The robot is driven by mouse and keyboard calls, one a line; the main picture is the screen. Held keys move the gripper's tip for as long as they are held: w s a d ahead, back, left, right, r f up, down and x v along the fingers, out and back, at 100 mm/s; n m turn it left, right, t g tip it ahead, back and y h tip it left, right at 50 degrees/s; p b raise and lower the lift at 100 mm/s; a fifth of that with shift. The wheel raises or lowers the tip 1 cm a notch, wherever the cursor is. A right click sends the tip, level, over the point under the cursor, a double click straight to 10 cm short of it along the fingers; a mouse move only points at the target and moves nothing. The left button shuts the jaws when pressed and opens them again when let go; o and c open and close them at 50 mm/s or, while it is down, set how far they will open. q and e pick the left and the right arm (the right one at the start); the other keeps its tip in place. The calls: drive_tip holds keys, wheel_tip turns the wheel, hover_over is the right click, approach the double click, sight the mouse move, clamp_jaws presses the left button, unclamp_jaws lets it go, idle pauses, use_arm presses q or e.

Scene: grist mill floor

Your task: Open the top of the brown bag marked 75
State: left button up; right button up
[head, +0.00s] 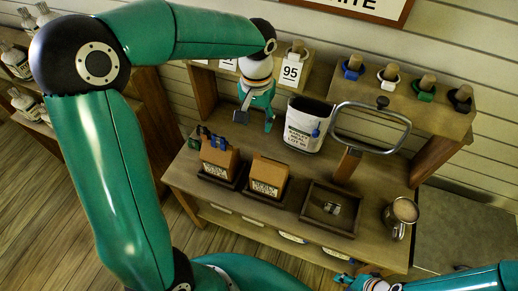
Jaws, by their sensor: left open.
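Two small brown bags with pale printed labels stand on the bench, a left one (218,160) and a right one (268,177). Their labels are too small to read, so I cannot tell which is marked 75. Blue clip-like pieces (207,138) show at the top of the left bag. My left gripper (255,117) is open and empty, behind and above the brown bags and left of a white printed bag (305,125). My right gripper (348,280) is at the bottom edge, partly cut off; its fingers are unclear.
A metal hoop (372,108) on a wooden post stands right of the white bag. A dark tray (330,212) holds a small item. A metal cup (401,214) stands at the bench's right. A raised shelf (405,98) with coloured-collared stoppers and a 95 tag (291,70) lies behind.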

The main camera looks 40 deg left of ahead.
use_arm(q)
approach(268, 170)
drive_tip(key=a+f, duration=0.3)
drive_tip(key=a, duration=0.1)
drive_tip(key=shift+w+a+f+p, duration=0.1)
drive_tip(key=shift+w+f+p, duration=0.05)
drive_tip(key=shift+w+p, duration=0.15)
clamp_jaws()
